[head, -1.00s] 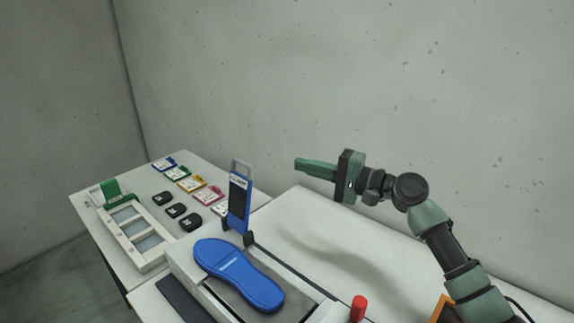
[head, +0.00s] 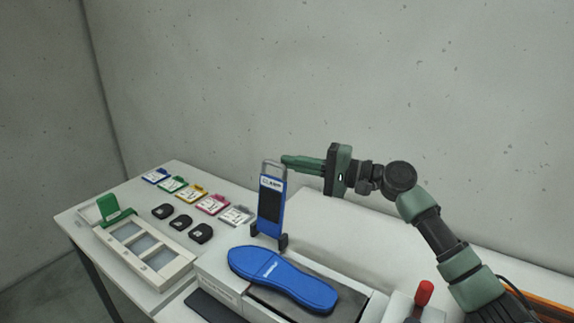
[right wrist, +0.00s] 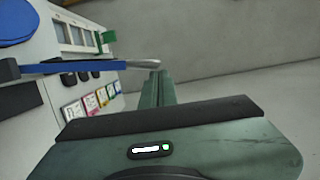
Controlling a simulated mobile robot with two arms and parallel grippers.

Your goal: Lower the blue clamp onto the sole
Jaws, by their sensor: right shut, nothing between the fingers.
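The blue clamp (head: 271,205) stands raised, nearly upright, on its black hinge at the back end of the press base, with a grey loop handle (head: 273,168) on top. The blue sole (head: 283,279) lies flat on the base in front of it. My right gripper (head: 284,161) is shut and empty, its fingertips beside the clamp's handle; I cannot tell whether they touch. In the right wrist view the clamp (right wrist: 75,68) shows edge-on, its handle end by the fingertips (right wrist: 155,74). My left gripper is out of view.
A white tray with windows and a green clip (head: 107,205) stands at the left. Several coloured cards and black blocks (head: 181,222) lie between it and the clamp. A red-topped lever (head: 424,293) stands right of the sole.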

